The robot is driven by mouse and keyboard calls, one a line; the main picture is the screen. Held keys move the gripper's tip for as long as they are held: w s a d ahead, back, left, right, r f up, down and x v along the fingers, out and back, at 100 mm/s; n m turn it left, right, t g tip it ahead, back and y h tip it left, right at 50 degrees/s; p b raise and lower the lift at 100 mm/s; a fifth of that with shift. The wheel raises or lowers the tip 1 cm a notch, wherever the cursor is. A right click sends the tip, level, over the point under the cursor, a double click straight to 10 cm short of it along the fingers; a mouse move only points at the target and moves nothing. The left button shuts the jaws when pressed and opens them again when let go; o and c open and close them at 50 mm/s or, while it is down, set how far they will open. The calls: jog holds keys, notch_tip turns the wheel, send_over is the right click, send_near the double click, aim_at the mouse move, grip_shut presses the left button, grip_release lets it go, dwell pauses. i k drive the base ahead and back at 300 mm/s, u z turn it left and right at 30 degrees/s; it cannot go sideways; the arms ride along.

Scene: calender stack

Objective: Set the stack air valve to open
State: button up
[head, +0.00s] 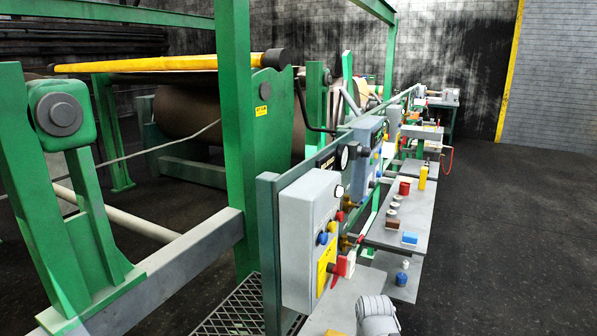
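I cannot tell for certain which fitting is the stack air valve. Small brass fittings (345,243) show just beyond the box. The labels are too small to read, and no valve position can be told. My gripper is not in view; a pale rounded part at the bottom edge seems to be my arm.
A grey shelf (404,238) with red, brown, yellow and blue items juts out right of the boxes. A second blue-grey box (366,150) stands behind. Green frames and a large roll (190,112) fill the left. The dark floor (510,230) at right is clear.

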aim_at(361, 203)
jog(key=k, duration=1.35)
jog(key=z, duration=0.55)
jog(key=i, duration=1.8)
jog(key=u, duration=0.65)
